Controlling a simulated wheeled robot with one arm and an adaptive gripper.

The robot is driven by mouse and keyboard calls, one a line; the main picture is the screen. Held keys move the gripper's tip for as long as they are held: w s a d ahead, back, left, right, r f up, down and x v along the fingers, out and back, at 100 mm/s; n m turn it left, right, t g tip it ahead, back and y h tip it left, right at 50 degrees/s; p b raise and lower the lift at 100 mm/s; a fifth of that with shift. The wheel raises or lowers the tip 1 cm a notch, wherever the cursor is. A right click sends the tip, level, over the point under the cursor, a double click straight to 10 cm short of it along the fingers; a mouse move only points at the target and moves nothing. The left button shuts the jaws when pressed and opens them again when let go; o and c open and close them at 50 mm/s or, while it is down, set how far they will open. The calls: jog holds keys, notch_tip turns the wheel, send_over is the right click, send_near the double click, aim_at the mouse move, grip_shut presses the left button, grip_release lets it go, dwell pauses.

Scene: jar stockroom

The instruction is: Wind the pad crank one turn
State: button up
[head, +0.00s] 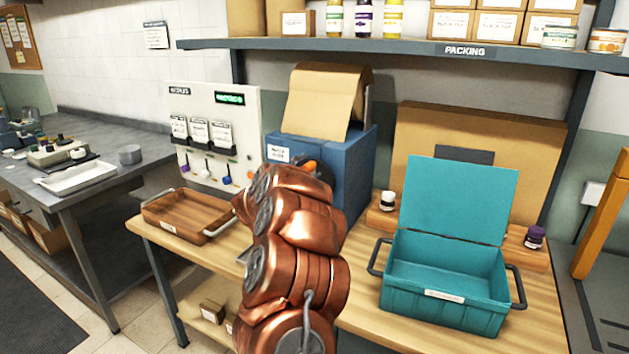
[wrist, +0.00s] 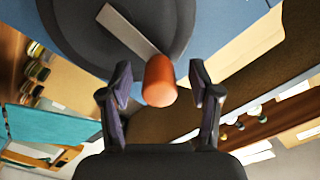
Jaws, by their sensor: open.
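The pad machine is a blue box (head: 352,150) on the wooden bench, with brown paper rising from its top. Its crank has an orange knob (wrist: 160,80), a pale flat arm (wrist: 128,30) and a dark round hub (wrist: 75,25). In the head view a bit of orange, likely the knob (head: 309,166), shows past my copper arm, which hides most of the crank. My gripper (wrist: 160,88) is open in the wrist view, with the knob between its fingertips and a gap on both sides. In the head view my arm hides the gripper.
A teal open-lidded box (head: 440,280) stands on the bench at right, near small jars (head: 387,201). A wooden tray (head: 187,215) lies at left, below a white panel (head: 215,135) with hanging cards. A packing shelf (head: 400,48) with jars and cartons runs overhead.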

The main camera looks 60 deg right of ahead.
jog(key=shift+a, duration=0.1)
jog(key=shift+a, duration=0.55)
jog(key=a, duration=0.7)
jog(key=shift+s+a, duration=0.2)
jog(key=shift+a, duration=0.15)
